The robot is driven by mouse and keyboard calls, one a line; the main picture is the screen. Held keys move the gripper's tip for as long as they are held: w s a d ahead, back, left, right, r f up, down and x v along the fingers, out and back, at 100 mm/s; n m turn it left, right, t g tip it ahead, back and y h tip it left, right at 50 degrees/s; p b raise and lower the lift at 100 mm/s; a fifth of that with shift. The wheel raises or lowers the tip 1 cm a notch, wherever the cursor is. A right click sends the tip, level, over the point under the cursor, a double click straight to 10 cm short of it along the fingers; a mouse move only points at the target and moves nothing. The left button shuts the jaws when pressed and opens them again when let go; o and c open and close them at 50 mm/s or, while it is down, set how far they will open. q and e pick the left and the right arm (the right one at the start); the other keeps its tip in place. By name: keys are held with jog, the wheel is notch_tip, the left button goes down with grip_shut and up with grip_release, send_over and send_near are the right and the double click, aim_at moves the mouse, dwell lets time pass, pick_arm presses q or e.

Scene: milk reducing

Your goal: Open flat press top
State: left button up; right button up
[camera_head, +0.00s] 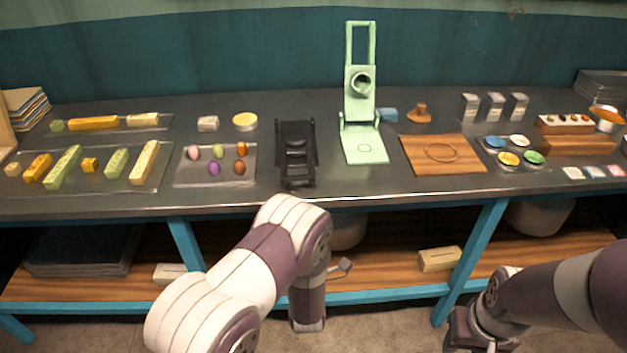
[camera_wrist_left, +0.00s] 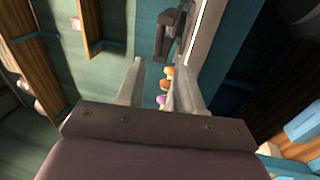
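A black press (camera_head: 296,150) lies low and flat on the table, left of centre. A pale green press (camera_head: 360,95) stands beside it on the right, its upper plate upright and its base plate flat. My left gripper (camera_wrist_left: 158,75) is open in the left wrist view, its two fingers apart with nothing between them. A dark part, probably the black press (camera_wrist_left: 172,30), shows beyond the fingers. In the head view my left arm hangs in front of the table, below the black press, apart from it. My right gripper (camera_head: 474,335) is low at the bottom right, away from the table; its fingers are unclear.
A tray of coloured egg-shaped pieces (camera_head: 245,176) lies left of the black press. A wooden board (camera_head: 470,165) lies right of the green press. The table's front edge (camera_head: 120,208) runs between my arms and the presses. Shelf items (camera_head: 439,259) sit below.

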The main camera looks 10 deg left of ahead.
aim_at(298, 177)
pick_arm(q)
jog(key=p+x, duration=0.1)
jog(key=x, duration=1.1)
jog(key=shift+w+a+r, duration=0.15)
jog(key=shift+w, duration=0.2)
grip_shut()
